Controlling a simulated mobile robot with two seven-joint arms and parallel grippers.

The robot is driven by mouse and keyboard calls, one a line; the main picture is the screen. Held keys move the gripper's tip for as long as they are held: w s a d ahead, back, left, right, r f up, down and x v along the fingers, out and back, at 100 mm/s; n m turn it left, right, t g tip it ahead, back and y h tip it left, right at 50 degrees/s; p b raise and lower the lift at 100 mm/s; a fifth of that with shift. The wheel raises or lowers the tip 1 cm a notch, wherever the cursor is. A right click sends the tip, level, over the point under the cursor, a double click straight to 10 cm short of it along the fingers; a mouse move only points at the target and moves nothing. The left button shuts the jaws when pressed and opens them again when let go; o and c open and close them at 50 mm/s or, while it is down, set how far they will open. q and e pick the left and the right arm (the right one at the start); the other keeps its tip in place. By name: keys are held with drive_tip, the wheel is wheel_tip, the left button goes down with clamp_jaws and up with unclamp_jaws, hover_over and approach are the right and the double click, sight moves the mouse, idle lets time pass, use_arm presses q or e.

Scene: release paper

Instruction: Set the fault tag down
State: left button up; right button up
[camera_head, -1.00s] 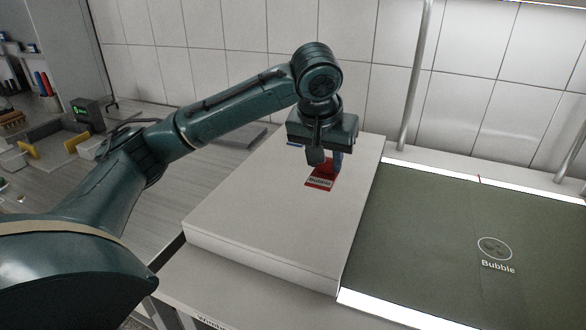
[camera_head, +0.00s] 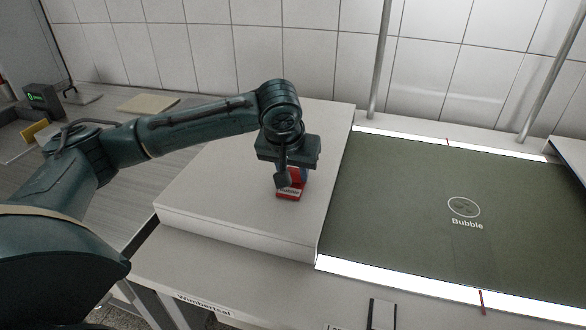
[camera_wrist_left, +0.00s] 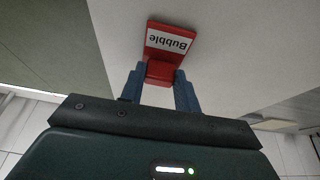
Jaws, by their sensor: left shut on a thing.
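The fault tag (camera_head: 290,193) is a small red block with a white label; in the left wrist view the tag (camera_wrist_left: 168,42) reads "Bubble". My left gripper (camera_head: 291,180) is shut on it, with a blue finger (camera_wrist_left: 137,84) on each side of its red grip part. The tag is over the white raised block, left of the dark green panel. I cannot tell whether its underside touches the white surface. The dark green panel (camera_head: 400,215) bears a printed circle mark (camera_head: 464,207) with the word "Bubble" under it. My right gripper is not in view.
The white raised block (camera_head: 230,215) has clear room around the tag. Bright strips (camera_head: 400,286) edge the panel at front and back. Metal posts (camera_head: 380,60) stand behind it. A black-edged card holder (camera_head: 381,314) lies at the front.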

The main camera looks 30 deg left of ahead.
use_arm(q)
drive_tip(key=o, duration=1)
drive_tip(key=shift+c, duration=0.2)
drive_tip(key=p+v, duration=0.1)
drive_tip(key=v, duration=1.1)
